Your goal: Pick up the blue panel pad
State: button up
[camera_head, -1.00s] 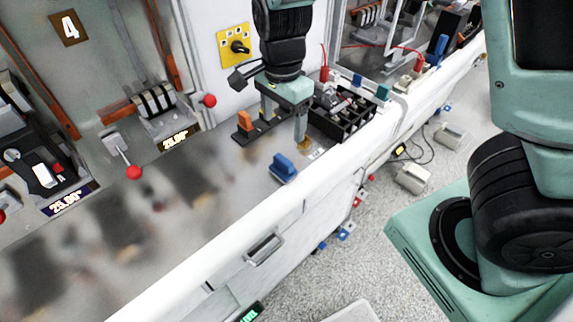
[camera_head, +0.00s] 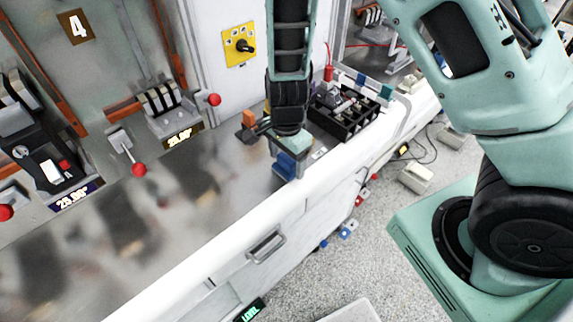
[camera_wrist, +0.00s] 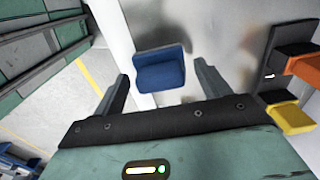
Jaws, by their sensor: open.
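The blue panel pad (camera_head: 286,165) lies on the metal counter near its front edge, directly below my gripper. In the wrist view the blue pad (camera_wrist: 162,70) is ahead of the fingertips, between the lines of the two fingers. My gripper (camera_wrist: 160,85) is open, with a finger on each side and nothing between them touching the pad that I can see. In the head view my gripper (camera_head: 287,155) is right over the pad, and its fingers are mostly hidden by the wrist.
A black divided tray (camera_head: 345,112) stands to the right on the counter. An orange block (camera_head: 249,118) on a dark base is left of the gripper; orange and yellow blocks (camera_wrist: 293,118) also show in the wrist view.

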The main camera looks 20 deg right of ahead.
aim_at(287, 158)
jog(key=c, duration=1.2)
jog(key=shift+o, duration=0.2)
notch_tip(287, 158, up, 10)
jog(key=o, duration=0.5)
jog(key=c, duration=0.3)
